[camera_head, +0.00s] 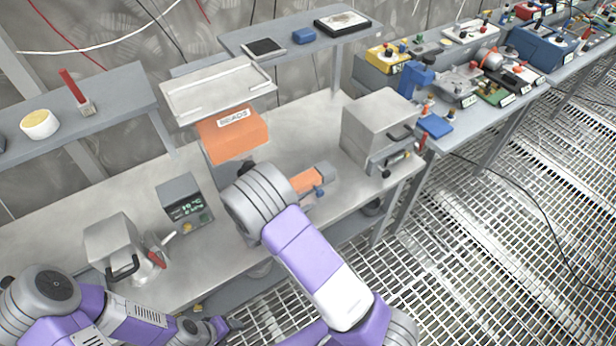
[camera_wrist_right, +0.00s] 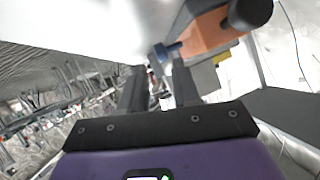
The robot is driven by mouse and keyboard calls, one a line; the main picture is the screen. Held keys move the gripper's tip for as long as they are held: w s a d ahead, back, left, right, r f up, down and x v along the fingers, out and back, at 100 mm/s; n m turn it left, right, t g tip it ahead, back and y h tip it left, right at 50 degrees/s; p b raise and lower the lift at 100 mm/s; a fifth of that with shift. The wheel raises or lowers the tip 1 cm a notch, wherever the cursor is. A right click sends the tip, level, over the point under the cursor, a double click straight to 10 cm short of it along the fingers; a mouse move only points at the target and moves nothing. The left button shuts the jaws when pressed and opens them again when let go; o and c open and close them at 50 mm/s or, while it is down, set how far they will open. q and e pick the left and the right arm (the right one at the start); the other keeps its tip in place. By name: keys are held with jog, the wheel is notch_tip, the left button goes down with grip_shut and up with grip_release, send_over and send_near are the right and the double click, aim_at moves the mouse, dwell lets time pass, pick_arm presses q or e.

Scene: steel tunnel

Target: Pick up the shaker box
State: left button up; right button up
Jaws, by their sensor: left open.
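I cannot tell which object is the shaker box. An orange box (camera_head: 233,133) labelled "BEADS" stands at the back of the bench under a pale tray (camera_head: 218,90). A grey box (camera_head: 380,125) with a dark handle stands at the bench's right end. An orange device (camera_head: 310,180) lies between them. My right wrist hides its gripper in the head view. In the right wrist view my right gripper (camera_wrist_right: 157,82) has its fingers apart, and an orange part (camera_wrist_right: 208,38) with a dark cylinder lies beyond them. My left gripper (camera_head: 228,327) is open, low at the bench's front edge.
A grey machine (camera_head: 112,242) with a handle and a small display unit (camera_head: 185,203) stand on the bench's left half. A shelf (camera_head: 120,98) runs behind it. Another bench at the right carries several tools, including a blue case (camera_head: 540,47).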

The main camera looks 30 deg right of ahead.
aim_at(317, 195)
jog(key=shift+d+f, duration=0.1)
jog(key=shift+d, duration=0.25)
jog(key=b+x, duration=0.1)
jog(key=x, duration=0.3)
jog(key=shift+w+d, duration=0.25)
jog(key=shift+d, duration=0.1)
grip_shut()
